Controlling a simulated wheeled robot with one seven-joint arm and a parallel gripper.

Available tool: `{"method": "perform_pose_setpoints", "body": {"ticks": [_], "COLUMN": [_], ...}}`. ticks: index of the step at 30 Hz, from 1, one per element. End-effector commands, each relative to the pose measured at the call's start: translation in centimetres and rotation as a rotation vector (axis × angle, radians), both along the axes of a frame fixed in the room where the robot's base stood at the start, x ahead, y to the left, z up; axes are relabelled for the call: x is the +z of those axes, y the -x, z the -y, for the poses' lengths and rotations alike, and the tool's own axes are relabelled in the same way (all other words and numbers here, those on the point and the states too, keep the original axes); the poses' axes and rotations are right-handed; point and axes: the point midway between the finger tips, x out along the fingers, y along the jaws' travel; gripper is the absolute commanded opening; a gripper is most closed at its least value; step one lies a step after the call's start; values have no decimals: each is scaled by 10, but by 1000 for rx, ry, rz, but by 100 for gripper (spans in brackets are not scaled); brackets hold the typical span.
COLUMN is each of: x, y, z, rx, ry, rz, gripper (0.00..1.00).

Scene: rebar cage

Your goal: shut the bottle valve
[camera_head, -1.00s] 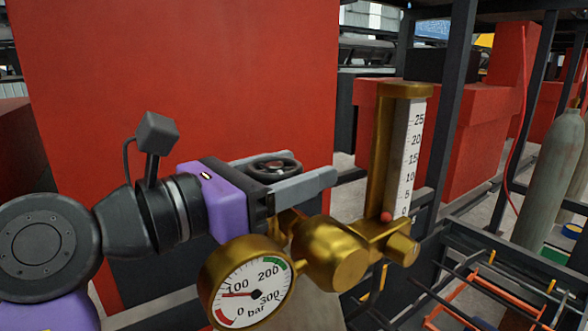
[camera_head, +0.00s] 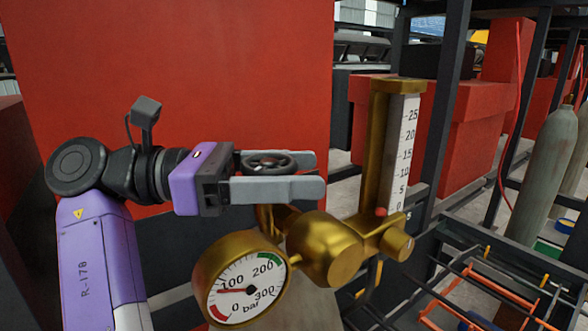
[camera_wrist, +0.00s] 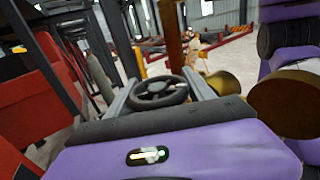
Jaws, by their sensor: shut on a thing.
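The bottle valve has a dark round handwheel (camera_head: 268,163) above the brass regulator body (camera_head: 325,248). My gripper (camera_head: 285,174) reaches in from the left, with its two grey fingers on either side of the handwheel. In the wrist view the handwheel (camera_wrist: 158,93) sits between the fingers, which are closed on its rim. A brass pressure gauge (camera_head: 240,282) hangs below, its needle near 100 bar. A flow tube (camera_head: 397,150) with a scale stands upright to the right, its red ball (camera_head: 381,212) near 0. The bottle itself is mostly hidden.
A large red panel (camera_head: 170,60) fills the back left behind my arm. Dark posts (camera_head: 447,110) and a rack with orange bars (camera_head: 490,295) stand to the right. A grey gas cylinder (camera_head: 545,175) is at the far right.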

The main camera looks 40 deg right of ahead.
Motion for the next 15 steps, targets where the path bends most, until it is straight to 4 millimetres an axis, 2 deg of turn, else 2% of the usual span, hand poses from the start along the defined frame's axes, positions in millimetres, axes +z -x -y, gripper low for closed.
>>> {"method": "perform_pose_setpoints", "body": {"ticks": [6, 15], "x": [1, 1], "y": [2, 3], "z": [-2, -3], "rx": [-96, -145], "ry": [2, 2], "rz": [-1, 0], "gripper": [21, 21]}}
